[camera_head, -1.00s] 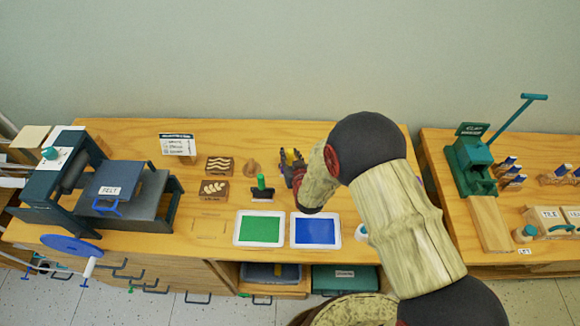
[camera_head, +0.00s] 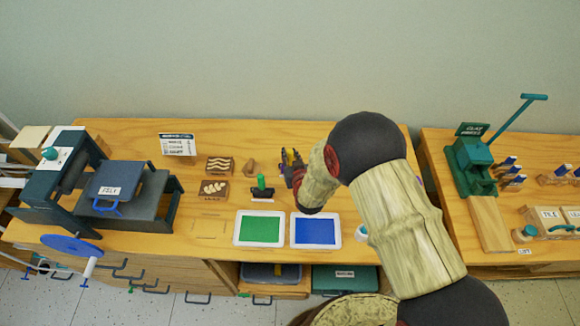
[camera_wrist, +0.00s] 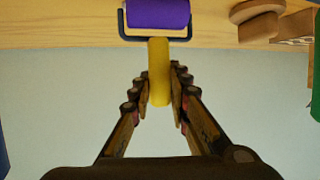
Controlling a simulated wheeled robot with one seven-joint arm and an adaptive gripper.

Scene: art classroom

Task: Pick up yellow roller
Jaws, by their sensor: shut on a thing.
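The roller has a yellow handle (camera_wrist: 159,70) and a purple drum (camera_wrist: 158,14) in a dark frame, seen in the wrist view. My gripper (camera_wrist: 160,88) is shut on the yellow handle, with one finger on each side. In the head view my gripper (camera_head: 292,168) is over the middle of the table, behind the blue tray. Only small bits of yellow and purple show there, and my arm and fingers hide most of the roller. I cannot tell whether it clears the table.
A green-handled roller (camera_head: 261,187) stands just left of my gripper. A green tray (camera_head: 238,241) and a blue tray (camera_head: 293,243) lie in front. Carved blocks (camera_head: 214,191) and a wooden knob (camera_head: 249,168) are to the left, and a press (camera_head: 72,205) stands at far left.

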